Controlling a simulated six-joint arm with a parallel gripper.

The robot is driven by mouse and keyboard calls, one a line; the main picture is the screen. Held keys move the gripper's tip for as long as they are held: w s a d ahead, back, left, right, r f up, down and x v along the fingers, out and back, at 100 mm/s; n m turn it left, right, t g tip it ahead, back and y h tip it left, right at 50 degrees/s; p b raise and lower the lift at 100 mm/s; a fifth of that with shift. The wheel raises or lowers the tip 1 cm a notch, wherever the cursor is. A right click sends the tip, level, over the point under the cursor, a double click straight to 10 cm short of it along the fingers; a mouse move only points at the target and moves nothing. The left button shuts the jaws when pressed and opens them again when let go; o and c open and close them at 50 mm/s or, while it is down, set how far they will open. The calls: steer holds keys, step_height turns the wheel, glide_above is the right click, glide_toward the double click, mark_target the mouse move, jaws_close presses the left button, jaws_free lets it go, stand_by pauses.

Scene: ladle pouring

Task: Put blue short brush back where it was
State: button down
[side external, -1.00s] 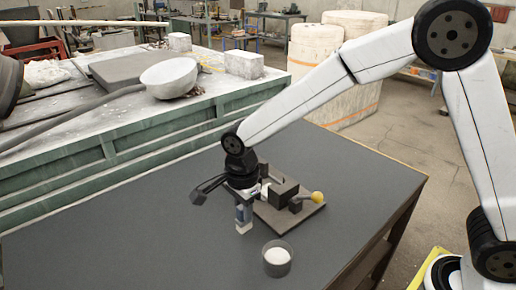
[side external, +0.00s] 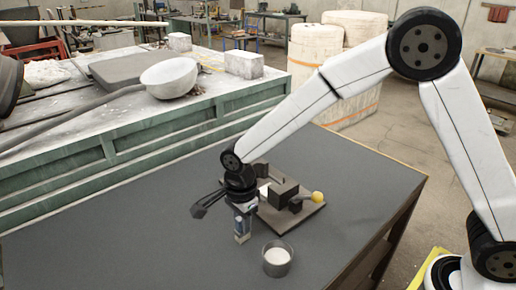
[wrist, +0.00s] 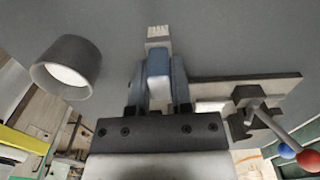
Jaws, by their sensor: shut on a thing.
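My gripper (side external: 243,208) is shut on the brush (side external: 241,228) and points down above the dark table. The pale bristles (wrist: 158,35) stick out past the fingertips. Whether the bristles touch the table is hard to tell. A board (side external: 300,222) with dark blocks stands behind and right of my gripper, partly hidden by it.
The cup (side external: 277,262) holds something white; it also shows in the wrist view (wrist: 68,66). A yellow ball (side external: 317,197) sits on a handle at the board. The wrist view shows a red ball (wrist: 308,160) and a blue ball (wrist: 286,150). The table's left part is clear.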

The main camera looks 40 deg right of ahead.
steer(key=c, duration=0.5)
jaws_free()
steer(key=shift+f, duration=0.1)
steer(key=shift+c, duration=0.2)
step_height(320, 180, up, 12)
steer(key=shift+r, duration=0.2)
stand_by(0.3)
